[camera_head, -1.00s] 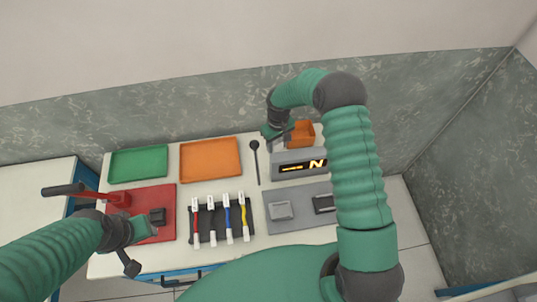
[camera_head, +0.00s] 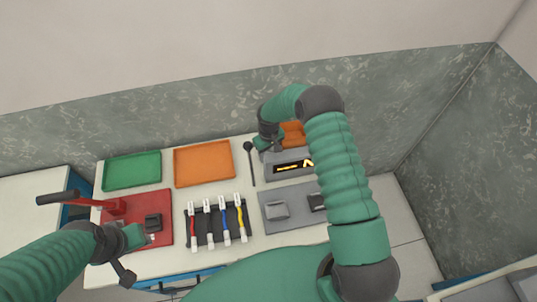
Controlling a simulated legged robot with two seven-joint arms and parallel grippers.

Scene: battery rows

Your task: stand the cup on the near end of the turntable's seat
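I can make out neither a cup nor a turntable in the head view. My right gripper (camera_head: 267,143) is at the back of the table, just left of an orange box (camera_head: 293,133) and behind the grey display unit (camera_head: 287,168). It is small and partly hidden by its own wrist, so its opening and any contents are unclear. My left gripper (camera_head: 137,236) hangs over the front edge of the red board (camera_head: 137,204), near a small black block (camera_head: 153,222). Its fingers are too small to read.
A green tray (camera_head: 132,171) and an orange tray (camera_head: 204,164) lie at the back left. A black rack (camera_head: 217,241) with several coloured cables is in the middle. A grey board (camera_head: 290,225) lies right of it.

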